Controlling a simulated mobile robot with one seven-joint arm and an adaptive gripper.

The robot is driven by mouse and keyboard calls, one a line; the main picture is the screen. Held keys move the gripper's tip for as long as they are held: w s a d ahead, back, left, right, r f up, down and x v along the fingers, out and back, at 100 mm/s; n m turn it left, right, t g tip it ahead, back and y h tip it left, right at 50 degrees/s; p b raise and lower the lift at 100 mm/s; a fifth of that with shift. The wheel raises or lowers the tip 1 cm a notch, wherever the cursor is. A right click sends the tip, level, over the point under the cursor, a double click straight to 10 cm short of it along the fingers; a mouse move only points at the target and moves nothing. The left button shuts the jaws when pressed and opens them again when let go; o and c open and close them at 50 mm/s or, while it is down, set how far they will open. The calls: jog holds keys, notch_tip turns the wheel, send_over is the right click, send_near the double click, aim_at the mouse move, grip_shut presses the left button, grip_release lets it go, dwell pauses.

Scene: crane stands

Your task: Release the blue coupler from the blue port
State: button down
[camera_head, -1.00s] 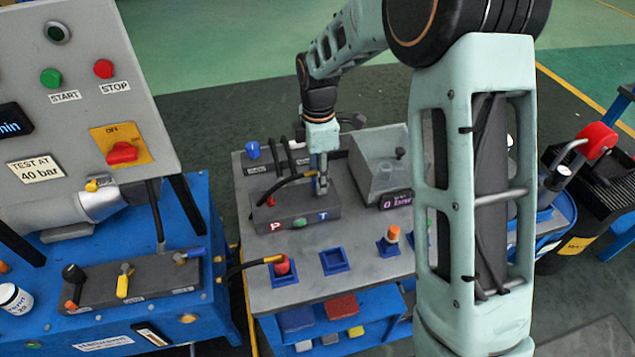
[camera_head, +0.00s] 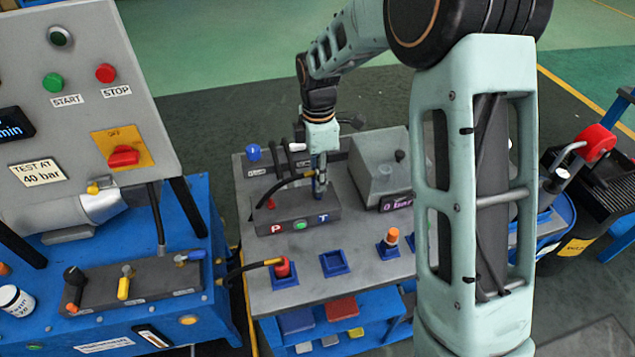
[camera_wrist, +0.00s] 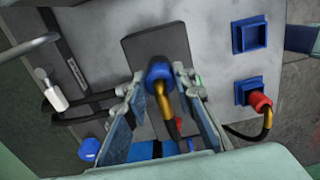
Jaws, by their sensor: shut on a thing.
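The blue coupler (camera_wrist: 158,73) shows between my fingertips in the wrist view, with a brass-coloured hose end and a dark hose coming from it. My gripper (camera_wrist: 160,80) is shut on it, one finger on each side. In the head view my gripper (camera_head: 319,188) points down at the back right of the dark manifold block (camera_head: 285,211), which carries a red P, a green mark and a blue T. The blue port is hidden under the coupler and fingers, so I cannot tell whether the coupler is still seated.
A red coupler (camera_head: 282,268) stands in a blue square holder, with a yellow-ended hose leading left. An empty blue holder (camera_head: 335,262) and an orange-topped piece (camera_head: 391,238) are to its right.

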jog(key=shift+r+p, duration=1.45)
jog(key=shift+r, duration=0.7)
